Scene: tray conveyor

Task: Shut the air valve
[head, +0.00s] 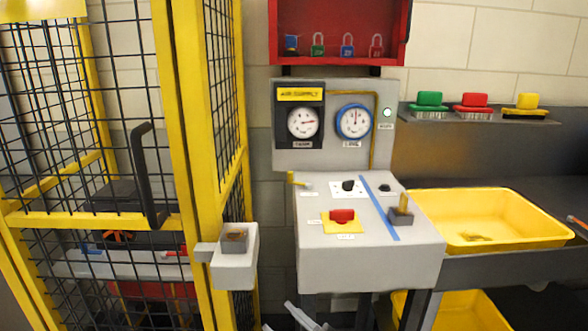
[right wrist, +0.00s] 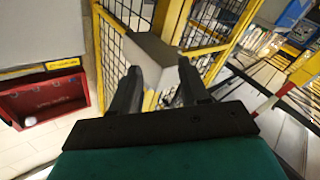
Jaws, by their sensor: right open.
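A small yellow lever (head: 291,178) with a pale stem stands at the back left corner of the grey console (head: 365,263); it looks like the air valve, but its label is unreadable. Behind it, the grey panel carries a yellow air supply label (head: 299,94), a left gauge (head: 303,122) and a blue-rimmed gauge (head: 353,121). My right gripper (head: 283,315) shows only in part at the bottom edge, below and left of the console. In the right wrist view its dark fingers (right wrist: 165,85) are apart and empty, with a grey box (right wrist: 152,62) beyond them. My left gripper is out of view.
A red knob (head: 342,215), a black knob (head: 348,186) and a key block (head: 401,216) sit on the console. The yellow fence (head: 168,90) and a grey box (head: 234,272) stand left. A yellow bin (head: 505,205) is right. A red lock cabinet (head: 340,58) hangs above.

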